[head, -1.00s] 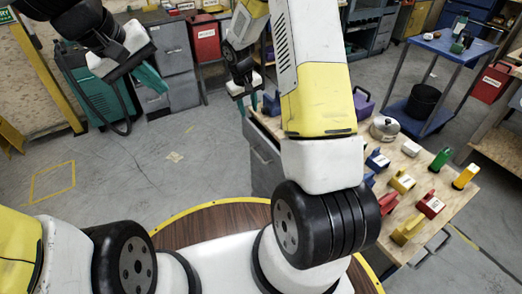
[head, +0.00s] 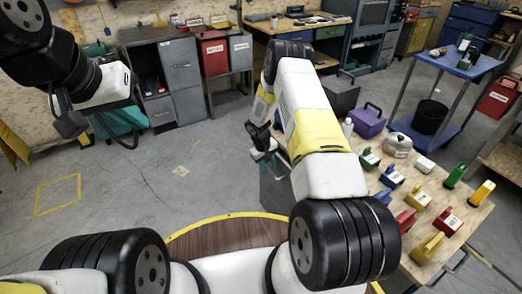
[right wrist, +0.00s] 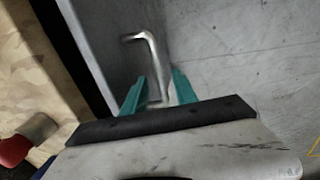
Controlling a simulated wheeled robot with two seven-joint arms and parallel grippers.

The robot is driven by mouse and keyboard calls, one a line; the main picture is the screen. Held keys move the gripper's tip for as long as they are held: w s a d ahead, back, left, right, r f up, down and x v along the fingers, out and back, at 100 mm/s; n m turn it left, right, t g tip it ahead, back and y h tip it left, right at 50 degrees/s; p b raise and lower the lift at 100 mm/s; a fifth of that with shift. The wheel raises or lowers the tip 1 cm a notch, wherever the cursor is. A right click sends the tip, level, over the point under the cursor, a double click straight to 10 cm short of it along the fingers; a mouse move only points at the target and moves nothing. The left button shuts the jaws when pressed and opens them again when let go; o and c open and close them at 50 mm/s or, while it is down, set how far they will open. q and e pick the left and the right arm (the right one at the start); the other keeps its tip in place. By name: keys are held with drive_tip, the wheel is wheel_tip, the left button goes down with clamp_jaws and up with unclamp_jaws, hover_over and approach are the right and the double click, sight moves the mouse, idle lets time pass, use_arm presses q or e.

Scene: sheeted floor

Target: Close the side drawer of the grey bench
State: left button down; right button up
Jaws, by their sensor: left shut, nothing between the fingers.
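The grey bench (head: 440,205) has a wooden top; its grey side (head: 274,192) is partly hidden behind my right arm in the head view. In the right wrist view a grey drawer front (right wrist: 103,35) stands out from the wooden top, with a dark gap between them. A bent metal handle (right wrist: 150,55) projects from that front. My right gripper (right wrist: 158,82) has its teal fingers apart, one on each side of the handle; I cannot tell whether they touch it. It is small in the head view (head: 265,150). My left gripper (head: 118,112) is shut and empty, away from the bench at upper left.
Coloured blocks, a pot (head: 398,146) and a purple box (head: 367,122) stand on the bench top. A blue trolley (head: 460,60) is behind it at right. Grey cabinets (head: 180,85) line the back. The floor (head: 150,190) at left is open.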

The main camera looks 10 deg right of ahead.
drive_tip(key=shift+d+f, duration=0.1)
drive_tip(key=shift+f, duration=0.4)
drive_tip(key=shift+c, duration=0.4)
clamp_jaws()
idle(0.7)
